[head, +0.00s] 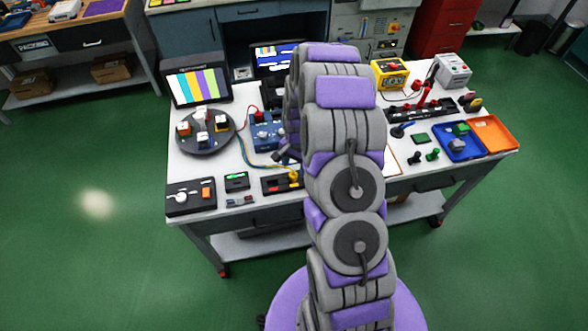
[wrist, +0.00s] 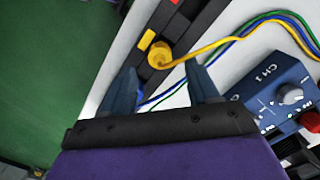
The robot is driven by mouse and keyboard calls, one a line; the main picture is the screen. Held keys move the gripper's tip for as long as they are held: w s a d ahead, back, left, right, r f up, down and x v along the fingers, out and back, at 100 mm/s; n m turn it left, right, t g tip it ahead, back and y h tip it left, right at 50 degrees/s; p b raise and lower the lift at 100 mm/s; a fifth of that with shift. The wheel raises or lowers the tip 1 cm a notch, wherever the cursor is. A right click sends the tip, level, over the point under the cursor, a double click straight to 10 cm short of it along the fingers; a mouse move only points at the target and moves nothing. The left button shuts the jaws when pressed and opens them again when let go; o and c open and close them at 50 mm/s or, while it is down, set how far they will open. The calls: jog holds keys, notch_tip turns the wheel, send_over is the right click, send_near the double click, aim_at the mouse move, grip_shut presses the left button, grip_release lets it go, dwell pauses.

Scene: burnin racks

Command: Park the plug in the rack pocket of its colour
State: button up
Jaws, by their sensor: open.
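The yellow plug (wrist: 160,54) has a round head, and a yellow cable runs from it to the right. It is at the dark rack (wrist: 170,22), beside a yellow mark (wrist: 147,39); I cannot tell how deep it sits in a pocket. My gripper (wrist: 161,70) is open and empty. In the wrist view the plug shows just past and between the fingertips, not gripped. My arm hides most of the gripper in the head view.
A blue CH 1 box (wrist: 282,95) with knobs stands close to the right finger. Blue, green and yellow cables (wrist: 270,18) lie across the white table.

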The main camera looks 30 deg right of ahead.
notch_tip(320, 180, up, 14)
jog(key=d+p, duration=0.1)
jog(key=shift+w, duration=0.3)
jog(key=shift+r, duration=0.15)
jog(key=s+a+r+n+b, duration=0.1)
jog(key=s+a+r+n, duration=0.5)
jog(key=s+a+r, duration=0.7)
jog(key=s+a+n+b, duration=0.1)
jog(key=s+n, duration=0.2)
jog(key=s, duration=0.7)
jog(key=s+a+n+g, duration=0.1)
jog(key=s+a+n, duration=0.1)
jog(key=s, duration=0.8)
jog(key=shift+f+n+h+b, duration=0.15)
jog(key=shift+n+h+b, duration=0.25)
jog(key=shift+n, duration=0.1)
